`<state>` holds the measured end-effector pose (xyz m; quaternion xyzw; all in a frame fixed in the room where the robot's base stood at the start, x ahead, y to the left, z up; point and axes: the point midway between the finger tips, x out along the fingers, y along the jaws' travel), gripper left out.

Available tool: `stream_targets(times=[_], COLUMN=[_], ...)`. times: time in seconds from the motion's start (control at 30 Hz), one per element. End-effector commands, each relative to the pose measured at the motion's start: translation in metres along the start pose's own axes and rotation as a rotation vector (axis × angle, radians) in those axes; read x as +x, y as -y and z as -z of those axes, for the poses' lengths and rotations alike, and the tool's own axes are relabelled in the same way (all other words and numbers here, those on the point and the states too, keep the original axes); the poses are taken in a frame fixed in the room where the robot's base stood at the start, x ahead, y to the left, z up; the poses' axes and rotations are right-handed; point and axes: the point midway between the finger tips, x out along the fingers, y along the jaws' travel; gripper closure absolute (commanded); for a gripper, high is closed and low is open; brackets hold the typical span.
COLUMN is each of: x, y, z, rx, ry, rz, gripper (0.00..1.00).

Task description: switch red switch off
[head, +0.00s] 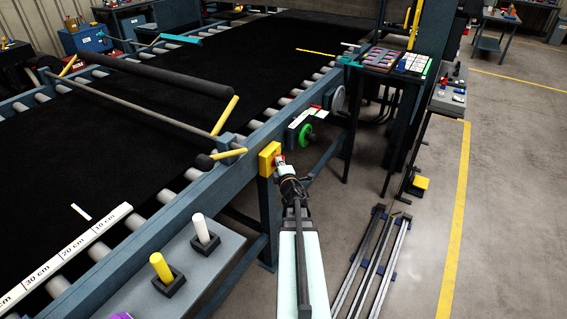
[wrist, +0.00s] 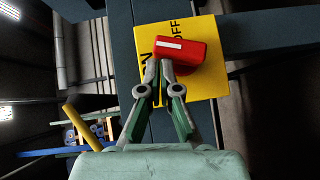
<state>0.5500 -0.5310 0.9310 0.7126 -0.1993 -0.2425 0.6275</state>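The red switch (wrist: 185,49) is a rotary knob with a white mark, on a yellow plate (wrist: 215,75). In the wrist view the mark lies at the knob's left end, on the side of the partly hidden ON label; the OFF label is above. My gripper (wrist: 158,66) has its fingertips together in front of the knob's lower left part. I cannot tell whether they touch it. In the head view the yellow box (head: 268,154) sits on the press frame, with my gripper (head: 280,168) at its right face, hiding most of the switch.
The blue frame (head: 250,142) of the belt press runs beside the switch. A green wheel (head: 306,135) is further along it. A grey panel with a yellow lever (head: 160,267) and a white lever (head: 200,228) is at the lower left. Rails (head: 370,260) lie on the floor at right.

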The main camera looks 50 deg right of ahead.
Motion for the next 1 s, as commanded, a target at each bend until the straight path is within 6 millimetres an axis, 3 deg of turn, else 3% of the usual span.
stream_targets(times=[0.73,1.0], x=[0.019,0.017], y=[-0.015,-0.015], z=[-0.015,-0.009], rx=[0.000,0.000], ry=[-0.004,-0.009], rz=[0.000,0.002], gripper=[1.00,1.00])
